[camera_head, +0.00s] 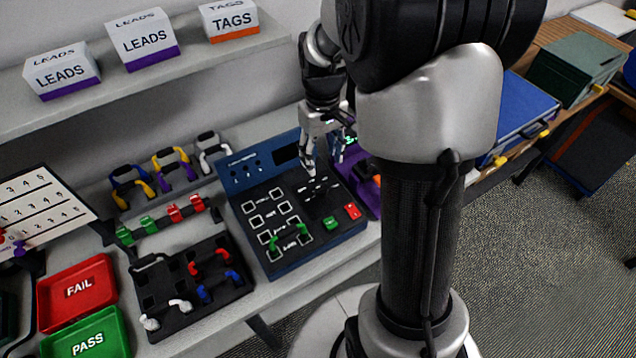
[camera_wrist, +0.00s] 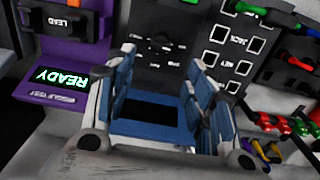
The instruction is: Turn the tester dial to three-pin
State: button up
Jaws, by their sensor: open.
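The tester (camera_head: 255,262) is a blue console with a black sloped face, several white-outlined sockets and an upright back panel with a dark screen (camera_head: 286,154). The dial (camera_wrist: 160,43) looks like a small black knob with white marks around it; its pointer setting is too small to read. My gripper (camera_head: 324,160) points down over the tester's back right part. Its fingers are apart with nothing between them. In the wrist view the open fingers (camera_wrist: 162,72) stand in front of the screen, with the dial beyond them.
A purple unit (camera_wrist: 100,60) with a READY display stands close beside the tester. A green lead (camera_head: 287,240) sits in the tester's sockets, near a green button (camera_head: 330,223) and red button (camera_head: 352,211). A black lead tray (camera_head: 175,325) and red FAIL tray (camera_head: 80,315) lie left.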

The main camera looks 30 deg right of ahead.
aim_at(321, 185)
notch_tip(321, 185, down, 12)
jog(key=b, duration=0.3)
jog(key=shift+r, duration=0.15)
jog(key=c, duration=1.1)
